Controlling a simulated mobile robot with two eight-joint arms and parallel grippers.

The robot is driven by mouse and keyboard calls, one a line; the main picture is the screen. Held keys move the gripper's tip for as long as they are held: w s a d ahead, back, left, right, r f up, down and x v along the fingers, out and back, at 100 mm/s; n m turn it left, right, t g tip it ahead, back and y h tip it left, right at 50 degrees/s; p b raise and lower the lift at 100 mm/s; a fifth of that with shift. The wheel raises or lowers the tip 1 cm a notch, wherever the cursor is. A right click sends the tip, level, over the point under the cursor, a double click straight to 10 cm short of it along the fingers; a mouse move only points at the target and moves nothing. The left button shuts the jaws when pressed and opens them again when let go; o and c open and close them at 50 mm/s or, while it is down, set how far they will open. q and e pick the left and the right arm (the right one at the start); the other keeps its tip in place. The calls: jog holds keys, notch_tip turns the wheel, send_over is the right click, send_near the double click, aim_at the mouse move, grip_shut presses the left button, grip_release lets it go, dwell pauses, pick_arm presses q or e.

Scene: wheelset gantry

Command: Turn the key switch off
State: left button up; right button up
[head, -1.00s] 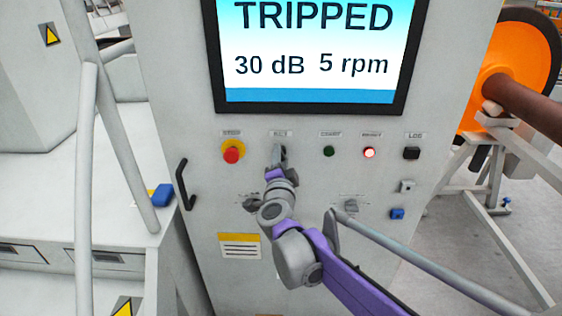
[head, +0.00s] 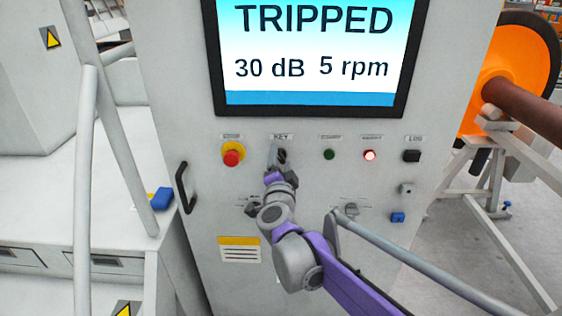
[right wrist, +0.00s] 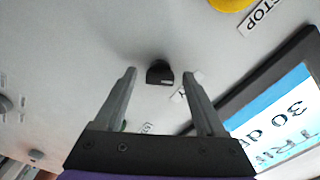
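The key switch (head: 283,156) is a small dark knob under the KEY label on the grey cabinet's front. In the right wrist view the black key switch (right wrist: 159,72) shows between the fingertips, with clear space on both sides. My right gripper (head: 275,156) is at the key switch and partly covers it in the head view. In the right wrist view my right gripper (right wrist: 160,76) is open, its two grey fingers apart with nothing between them touching. How far the tips stand from the panel is hard to tell. My left gripper is not in view.
A red stop button (head: 232,158) on a yellow base sits left of the key. A green button (head: 329,154), a lit red one (head: 369,155) and a black switch (head: 411,156) sit right. The screen (head: 312,60) reads TRIPPED. A handle (head: 183,187) stands out at left.

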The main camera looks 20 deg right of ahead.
jog(key=shift+s, duration=0.15)
jog(key=v, duration=1)
jog(key=shift+s, duration=0.3)
jog(key=shift+a+r, duration=0.1)
jog(key=s+a+f+n+g+y+p, duration=0.3)
jog(key=s+a+f+n+g+y, duration=0.2)
jog(key=s+f+n+y, duration=0.6)
jog(key=s+d+f+n+g+h, duration=0.2)
jog(key=s+d+f+g+h, duration=0.1)
jog(key=s, duration=0.4)
jog(key=s+d+f+n+g+h+p, duration=0.1)
jog(key=s+d+f+n+g+h, duration=0.1)
jog(key=s+d+f+g+h, duration=0.1)
jog(key=s+d+f+g, duration=0.1)
jog(key=s+d+f, duration=0.1)
jog(key=s+f, duration=0.1)
jog(key=shift+s+d+f, duration=0.2)
jog(key=shift+s+d, duration=0.15)
jog(key=shift+s, duration=0.2)
